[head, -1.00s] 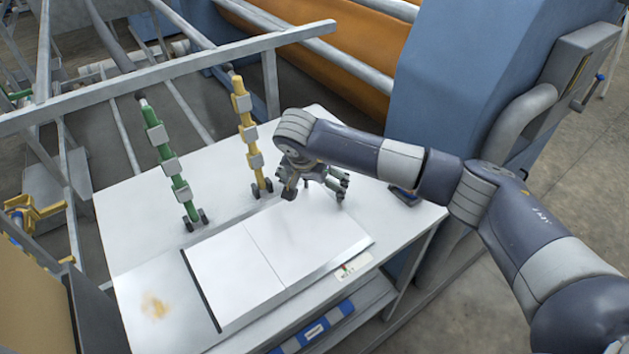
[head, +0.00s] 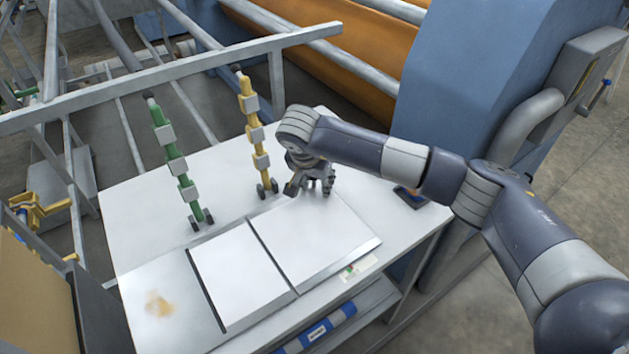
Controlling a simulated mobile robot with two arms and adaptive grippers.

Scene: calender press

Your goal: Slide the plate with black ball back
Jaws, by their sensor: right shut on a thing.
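Two flat white plates lie side by side on the table, a left one (head: 243,275) and a right one (head: 318,242). A narrow dark gap separates them. My right gripper (head: 318,187) is at the far edge of the right plate, pointing down with its fingers together. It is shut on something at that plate. The fingers hide what they hold, and I see no black ball on either plate's open surface. My left gripper is not in view.
A green jointed handle (head: 176,166) and a yellow one (head: 255,140) stand behind the plates. The white table (head: 140,230) has a brown stain at front left. A metal rail frame (head: 180,75) runs behind. A blue machine housing (head: 480,80) stands at right.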

